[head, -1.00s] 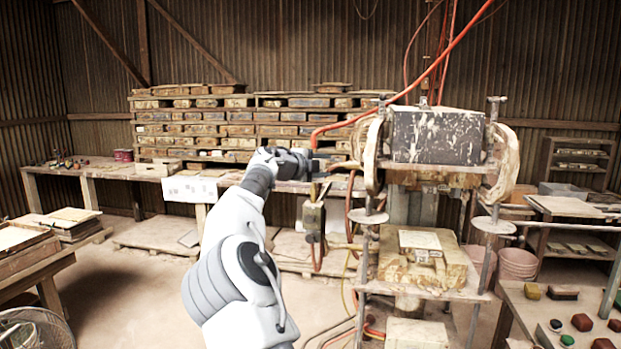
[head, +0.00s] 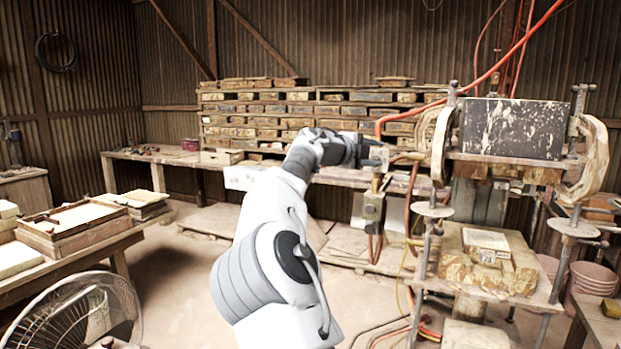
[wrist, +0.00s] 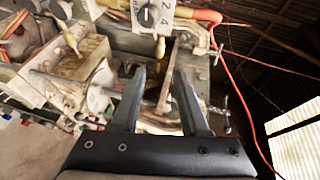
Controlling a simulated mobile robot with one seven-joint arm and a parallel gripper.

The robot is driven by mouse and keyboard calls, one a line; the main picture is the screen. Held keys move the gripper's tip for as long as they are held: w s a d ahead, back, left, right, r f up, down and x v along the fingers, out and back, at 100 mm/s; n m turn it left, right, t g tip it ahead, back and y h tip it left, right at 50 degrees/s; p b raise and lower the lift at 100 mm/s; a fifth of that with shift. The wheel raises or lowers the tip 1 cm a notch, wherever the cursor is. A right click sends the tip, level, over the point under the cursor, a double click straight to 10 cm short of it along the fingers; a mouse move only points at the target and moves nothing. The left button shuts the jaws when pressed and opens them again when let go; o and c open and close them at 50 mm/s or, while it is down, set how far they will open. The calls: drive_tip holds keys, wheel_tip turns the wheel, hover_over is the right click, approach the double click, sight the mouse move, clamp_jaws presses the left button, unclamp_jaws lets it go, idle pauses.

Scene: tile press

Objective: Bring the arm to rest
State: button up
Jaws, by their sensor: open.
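My gripper (head: 384,158) is at the end of my raised white arm, left of the tile press (head: 512,128) in the head view. In the wrist view my gripper (wrist: 155,100) shows two dark fingers spread apart with nothing between them. Past the fingertips, the wrist view shows a dial (wrist: 148,15) marked with numbers and parts of the press frame. In the head view a control box (head: 373,207) hangs just below the gripper. I cannot tell the exact gap between the fingers and the press parts.
A fan (head: 85,310) stands at the lower left near a table with wooden trays (head: 75,228). Stacked shelves (head: 290,110) line the back wall. An orange hose (head: 450,97) runs above the gripper. Open floor (head: 180,270) lies left of my arm.

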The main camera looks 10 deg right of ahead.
drive_tip(key=s+d+f+n+g+y, duration=0.1)
drive_tip(key=s+d+f+n+y, duration=0.2)
drive_tip(key=s+f, duration=0.3)
drive_tip(key=s+d+f+n+g+y, duration=0.1)
drive_tip(key=s+d+f+n+y, duration=0.2)
drive_tip(key=s, duration=0.5)
drive_tip(key=s+a+f+n+y, duration=0.2)
drive_tip(key=s+a+f+n, duration=0.1)
drive_tip(key=s+a+n, duration=0.4)
drive_tip(key=s+a+f+n+y, duration=0.3)
drive_tip(key=s+a+n, duration=0.5)
drive_tip(key=s, duration=0.6)
drive_tip(key=s+a+f+n+y, duration=0.2)
drive_tip(key=s+a+f+n, duration=0.3)
drive_tip(key=s+a+n, duration=0.3)
drive_tip(key=s+a, duration=0.2)
drive_tip(key=a, duration=0.1)
drive_tip(key=shift+s+a+f+y, duration=0.15)
drive_tip(key=shift+a+f+y, duration=0.15)
drive_tip(key=shift+y, duration=0.1)
